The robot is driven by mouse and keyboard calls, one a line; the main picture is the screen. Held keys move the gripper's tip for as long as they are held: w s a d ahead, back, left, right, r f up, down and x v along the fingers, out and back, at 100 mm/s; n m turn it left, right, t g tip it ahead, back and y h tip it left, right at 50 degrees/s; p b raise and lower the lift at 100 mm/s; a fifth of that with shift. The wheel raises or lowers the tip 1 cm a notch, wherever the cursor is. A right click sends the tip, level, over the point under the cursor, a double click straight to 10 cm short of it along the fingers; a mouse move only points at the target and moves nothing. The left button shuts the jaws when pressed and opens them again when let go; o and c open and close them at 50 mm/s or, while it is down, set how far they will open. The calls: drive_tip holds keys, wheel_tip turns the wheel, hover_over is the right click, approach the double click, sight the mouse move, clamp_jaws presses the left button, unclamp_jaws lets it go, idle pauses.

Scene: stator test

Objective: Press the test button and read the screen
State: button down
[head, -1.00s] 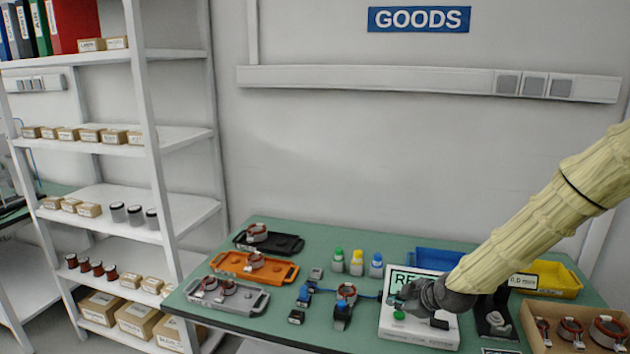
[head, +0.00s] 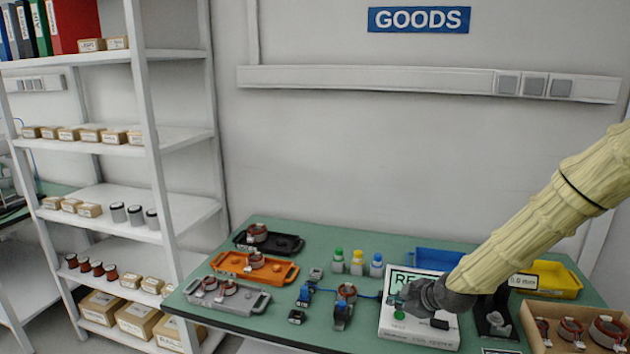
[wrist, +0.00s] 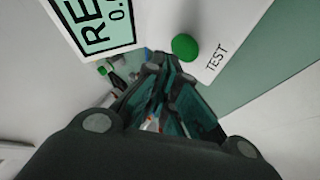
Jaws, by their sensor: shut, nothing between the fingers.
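The tester (head: 420,338) is a white box on the green table, with a display panel standing at its back. Its pale green screen (head: 400,279) shows "RE" in the head view; my arm hides the rest. In the wrist view the screen (wrist: 105,22) shows "RE" and the start of a line, "0."; the frame edge cuts off the rest. The green test button (wrist: 184,46) sits beside the word TEST, and also shows in the head view (head: 399,315). My gripper (head: 398,301) is shut and empty, its fingertips close to the button. Contact cannot be told.
Trays with stators (head: 252,266) lie on the left of the table, near several capped bottles (head: 357,264). A yellow bin (head: 560,280) and a blue bin (head: 432,258) stand behind my arm. A cardboard box of stators (head: 530,325) is at right.

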sight(396, 315)
drive_tip(key=shift+f, duration=0.2)
drive_tip(key=shift+f, duration=0.3)
idle(0.7)
drive_tip(key=shift+r, duration=0.1)
drive_tip(key=shift+s+r, duration=0.1)
drive_tip(key=shift+r, duration=0.3)
wheel_tip(396, 315, up, 6)
drive_tip(key=p, duration=0.4)
idle(0.6)
